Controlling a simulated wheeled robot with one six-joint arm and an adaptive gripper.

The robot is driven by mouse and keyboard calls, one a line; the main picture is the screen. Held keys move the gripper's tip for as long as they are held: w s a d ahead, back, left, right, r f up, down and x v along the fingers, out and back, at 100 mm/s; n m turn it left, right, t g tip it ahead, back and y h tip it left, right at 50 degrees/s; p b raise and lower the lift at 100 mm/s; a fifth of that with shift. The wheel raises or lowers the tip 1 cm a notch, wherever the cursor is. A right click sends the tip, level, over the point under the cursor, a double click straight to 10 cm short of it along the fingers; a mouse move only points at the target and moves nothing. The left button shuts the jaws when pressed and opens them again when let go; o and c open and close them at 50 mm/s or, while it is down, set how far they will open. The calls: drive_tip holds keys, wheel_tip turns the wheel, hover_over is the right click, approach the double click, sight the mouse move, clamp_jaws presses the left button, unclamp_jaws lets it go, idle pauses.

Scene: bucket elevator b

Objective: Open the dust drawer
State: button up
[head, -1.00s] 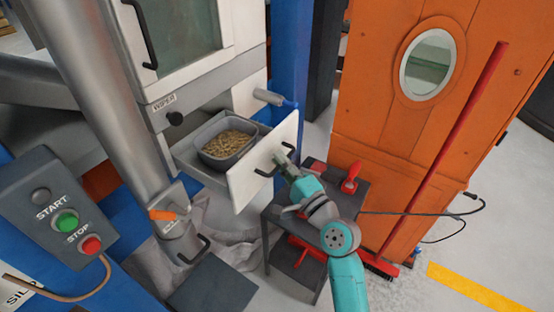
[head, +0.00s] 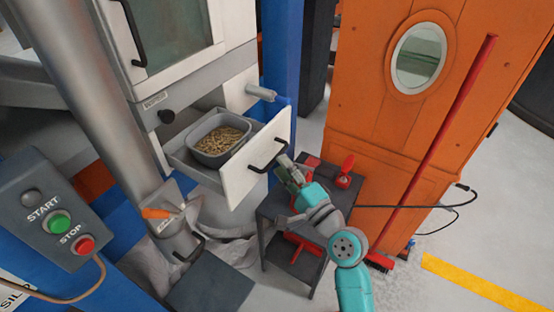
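A drawer with a white front (head: 240,175) is pulled out of the pale cabinet at the left centre of the head view. It holds a grey bin (head: 211,154) with tan pellets in it. A black bar handle (head: 266,156) is on the drawer front and shows almost whole. My gripper (head: 286,166) is just right of and below the handle's right end, pointing up and left toward it. Its fingers are small and seen from behind, so I cannot tell whether they are open or touch the handle. I cannot read the small label above the drawer.
A dark trolley (head: 272,228) with red tools stands beneath my gripper. A blue post (head: 278,60) and an orange cabinet (head: 370,110) with a red broom (head: 447,130) stand behind. A START/STOP box (head: 45,215) and a lower black handle (head: 190,250) are at left.

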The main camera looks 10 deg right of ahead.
drive_tip(key=v, duration=0.8)
idle(0.4)
